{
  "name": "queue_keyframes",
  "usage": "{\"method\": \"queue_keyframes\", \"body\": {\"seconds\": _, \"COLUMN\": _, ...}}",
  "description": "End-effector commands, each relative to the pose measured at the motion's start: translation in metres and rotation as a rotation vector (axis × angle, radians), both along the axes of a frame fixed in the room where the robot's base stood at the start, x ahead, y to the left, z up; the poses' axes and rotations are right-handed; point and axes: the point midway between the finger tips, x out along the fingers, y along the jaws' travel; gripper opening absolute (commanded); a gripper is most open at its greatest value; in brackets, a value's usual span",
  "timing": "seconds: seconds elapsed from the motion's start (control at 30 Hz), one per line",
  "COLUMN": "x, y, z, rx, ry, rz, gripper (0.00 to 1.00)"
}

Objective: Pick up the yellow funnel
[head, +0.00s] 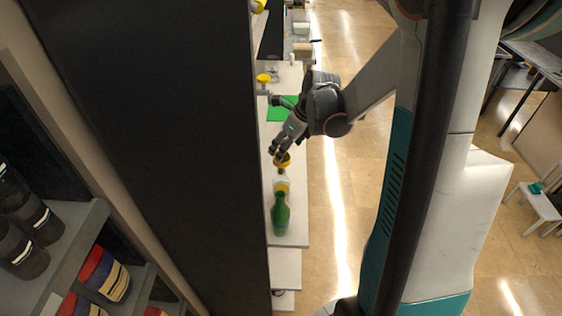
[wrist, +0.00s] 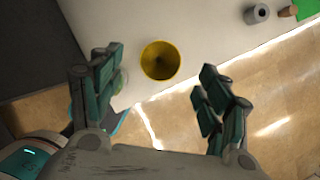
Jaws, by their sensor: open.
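The yellow funnel (head: 283,160) is on the long white bench in the head view, partly covered by my fingers. In the wrist view the funnel (wrist: 161,61) shows its round, wide mouth and dark inner hole. My gripper (head: 278,150) is open at the funnel in the head view. In the wrist view my gripper (wrist: 160,75) has one finger on each side of the funnel, with a visible gap on both sides in the picture. I cannot tell what holds the funnel up.
A pale vessel with yellow (head: 282,185) and a green bottle (head: 281,216) stand close to the funnel, nearer the bench's lower end. Beyond are a green mat (head: 284,108) and another yellow object (head: 263,79). A tall dark panel (head: 165,150) borders the bench's left side; floor lies right.

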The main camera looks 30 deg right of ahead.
Motion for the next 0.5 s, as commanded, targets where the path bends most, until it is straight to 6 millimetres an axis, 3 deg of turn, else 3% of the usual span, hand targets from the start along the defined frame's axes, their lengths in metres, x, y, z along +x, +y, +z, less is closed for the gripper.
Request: {"method": "queue_keyframes", "body": {"seconds": 0.5, "x": 0.014, "y": 0.003, "z": -0.04, "rx": -0.001, "ry": 0.0, "rz": 0.001, "gripper": 0.7}}
